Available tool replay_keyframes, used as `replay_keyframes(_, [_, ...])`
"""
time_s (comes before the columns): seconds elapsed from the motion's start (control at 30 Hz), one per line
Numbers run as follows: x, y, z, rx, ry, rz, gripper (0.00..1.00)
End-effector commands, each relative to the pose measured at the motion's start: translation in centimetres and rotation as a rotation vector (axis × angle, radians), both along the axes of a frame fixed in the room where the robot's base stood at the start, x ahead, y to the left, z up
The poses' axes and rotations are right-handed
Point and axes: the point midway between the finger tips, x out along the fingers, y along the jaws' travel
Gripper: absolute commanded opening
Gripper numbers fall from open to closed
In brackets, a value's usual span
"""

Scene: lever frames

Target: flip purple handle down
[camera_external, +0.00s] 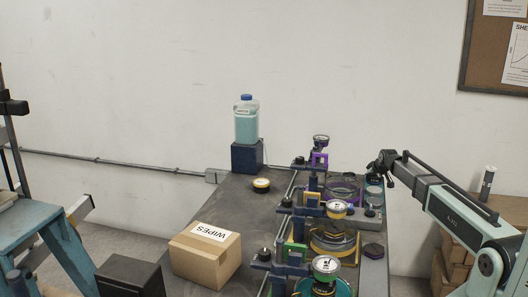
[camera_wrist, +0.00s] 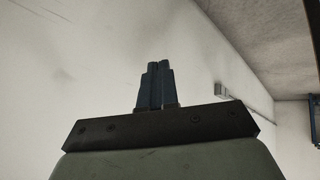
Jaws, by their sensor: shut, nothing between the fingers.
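A purple handle (camera_external: 319,159) stands on the far lever frame at the back of the table, with a round gauge (camera_external: 321,140) just above it. It looks raised, but it is too small to tell its exact angle. My gripper (camera_external: 374,167) is to the right of the purple handle, apart from it, above the table's back right side. In the wrist view my gripper (camera_wrist: 157,68) has its fingers together and empty, with only wall and ceiling behind. The purple handle does not show in the wrist view.
Nearer frames with yellow parts (camera_external: 334,240) and gauges line the table's right side. A box marked WIPES (camera_external: 206,254) sits at front left. A jug (camera_external: 246,122) stands on a dark block (camera_external: 246,157) at the back. The table's middle (camera_external: 235,205) is mostly clear.

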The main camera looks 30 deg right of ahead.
Motion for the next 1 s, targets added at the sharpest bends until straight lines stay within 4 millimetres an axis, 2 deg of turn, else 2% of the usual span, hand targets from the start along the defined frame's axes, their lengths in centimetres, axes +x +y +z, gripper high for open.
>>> replay_keyframes(0.03, [1.0,1.0,1.8,-0.009,-0.018,0.011,0.00])
replay_keyframes(0.2, [3.3,4.0,6.6,-0.024,-0.063,0.035,0.00])
replay_keyframes(0.37, [4.7,7.3,10.7,-0.023,-0.082,0.064,0.00])
replay_keyframes(0.5, [5.2,10.8,14.3,-0.004,-0.073,0.095,0.00])
replay_keyframes(0.77, [4.7,18.4,20.7,0.054,-0.010,0.169,0.00])
replay_keyframes(1.0, [2.6,25.4,26.6,0.103,0.062,0.247,0.00])
